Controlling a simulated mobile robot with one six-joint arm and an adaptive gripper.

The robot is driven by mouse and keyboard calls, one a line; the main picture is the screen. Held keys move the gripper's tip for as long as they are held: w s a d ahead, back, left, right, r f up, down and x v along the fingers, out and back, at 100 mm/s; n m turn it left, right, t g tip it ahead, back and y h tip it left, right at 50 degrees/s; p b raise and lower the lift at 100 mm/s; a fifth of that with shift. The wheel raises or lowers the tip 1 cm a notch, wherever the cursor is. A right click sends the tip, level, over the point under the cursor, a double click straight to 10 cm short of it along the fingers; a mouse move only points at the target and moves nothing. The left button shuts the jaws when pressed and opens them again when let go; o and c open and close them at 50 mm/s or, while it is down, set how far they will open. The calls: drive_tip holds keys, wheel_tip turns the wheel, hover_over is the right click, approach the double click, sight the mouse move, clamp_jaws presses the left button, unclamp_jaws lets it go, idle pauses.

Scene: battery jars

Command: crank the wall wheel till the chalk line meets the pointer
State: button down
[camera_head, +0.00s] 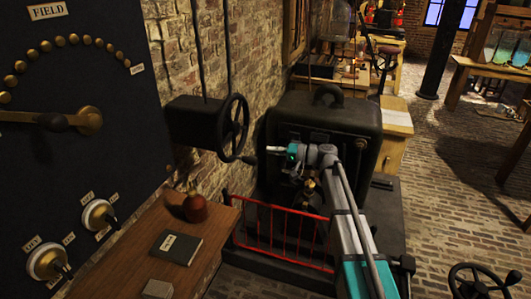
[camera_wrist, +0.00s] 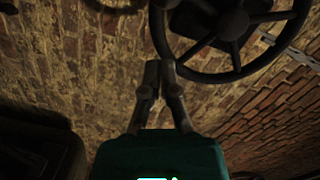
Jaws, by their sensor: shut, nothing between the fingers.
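The dark spoked wall wheel (camera_head: 233,128) sits on a black box (camera_head: 195,120) fixed to the brick wall, with a crank handle (camera_head: 248,159) at its lower edge. In the wrist view the wheel (camera_wrist: 232,22) fills the top, right of and beyond the fingertips. My gripper (camera_wrist: 160,66) is shut and empty, its fingers together. In the head view my gripper (camera_head: 272,149) is just right of the wheel, apart from it and near the handle. I cannot make out a chalk line or a pointer in either view.
A large dark machine (camera_head: 325,125) stands behind my arm. A low red railing (camera_head: 283,235) runs below it. A wooden desk (camera_head: 140,235) at left holds a dark book (camera_head: 176,247) and a red-brown object (camera_head: 195,207). A second handwheel (camera_head: 480,282) shows at lower right.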

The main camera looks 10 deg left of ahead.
sight(243, 160)
drive_tip(key=d, duration=0.8)
drive_tip(key=shift+s+d+r, duration=0.2)
drive_tip(key=shift+s+d, duration=0.05)
drive_tip(key=shift+d, duration=0.05)
drive_tip(key=c, duration=1.4)
unclamp_jaws()
drive_tip(key=c, duration=0.7)
unclamp_jaws()
drive_tip(key=shift+s+a+f+n, duration=0.1)
drive_tip(key=shift+n, duration=0.2)
drive_tip(key=shift+o, duration=1.1)
drive_tip(key=shift+s+a+f+n, duration=0.1)
drive_tip(key=shift+s+n, duration=0.05)
drive_tip(key=shift+n, duration=0.15)
drive_tip(key=shift+o, duration=0.4)
drive_tip(key=shift+s+a+f+n+b, duration=0.1)
drive_tip(key=shift+s+n+b, duration=0.1)
drive_tip(key=shift+n+b, duration=0.15)
drive_tip(key=s+n, duration=0.1)
drive_tip(key=n, duration=0.2)
drive_tip(key=s+a+f+n+g+b, duration=0.1)
drive_tip(key=n, duration=0.2)
drive_tip(key=s+n+b, duration=0.1)
drive_tip(key=n, duration=0.2)
drive_tip(key=shift+s+a+f, duration=0.1)
drive_tip(key=shift+a+f, duration=0.2)
drive_tip(key=shift+a, duration=0.1)
drive_tip(key=shift+a, duration=0.2)
